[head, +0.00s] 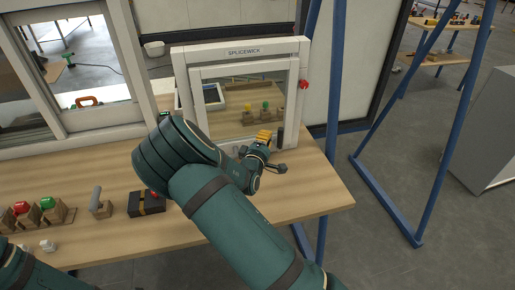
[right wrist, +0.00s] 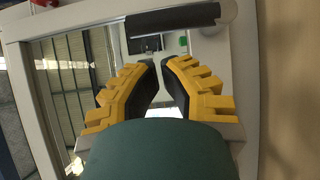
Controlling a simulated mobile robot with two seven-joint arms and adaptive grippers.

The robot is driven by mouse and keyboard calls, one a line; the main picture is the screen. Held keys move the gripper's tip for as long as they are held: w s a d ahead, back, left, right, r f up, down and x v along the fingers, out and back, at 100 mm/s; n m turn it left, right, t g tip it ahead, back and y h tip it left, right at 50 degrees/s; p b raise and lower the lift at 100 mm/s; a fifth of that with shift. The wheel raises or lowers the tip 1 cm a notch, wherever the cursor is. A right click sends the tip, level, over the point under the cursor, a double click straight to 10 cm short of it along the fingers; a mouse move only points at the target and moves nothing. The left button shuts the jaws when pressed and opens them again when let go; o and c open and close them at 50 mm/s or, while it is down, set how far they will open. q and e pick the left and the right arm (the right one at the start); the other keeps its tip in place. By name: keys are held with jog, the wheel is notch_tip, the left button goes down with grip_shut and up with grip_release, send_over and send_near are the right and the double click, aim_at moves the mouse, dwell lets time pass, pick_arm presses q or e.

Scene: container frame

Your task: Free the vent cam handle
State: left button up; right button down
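A white vent window frame (head: 192,58) labelled SPLICEWICK stands at the back of the table. A short dark bar (head: 280,137), seemingly the cam handle, is at its lower right. In the right wrist view this dark bar (right wrist: 172,18) lies across the frame beyond my fingertips, apart from them. My right gripper (head: 264,137) is in front of the frame's lower part, just left of the bar. In the right wrist view its yellow fingers with black pads (right wrist: 161,68) have an empty gap between them. My left gripper is out of view; only part of that arm shows.
A red knob (head: 303,84) sits on the frame's right side. A black box with a red button (head: 147,203), a grey-handled block (head: 100,205) and wooden blocks with red and green knobs (head: 38,212) are at the table's left. The table's right end (head: 315,190) is clear.

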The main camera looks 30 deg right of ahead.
aim_at(279, 136)
jog(key=shift+d, duration=0.95)
jog(key=shift+r, duration=0.1)
jog(key=shift+s+d+r+m+p, duration=0.1)
jog(key=shift+d+m+p, duration=0.1)
jog(key=shift+m+p, duration=0.1)
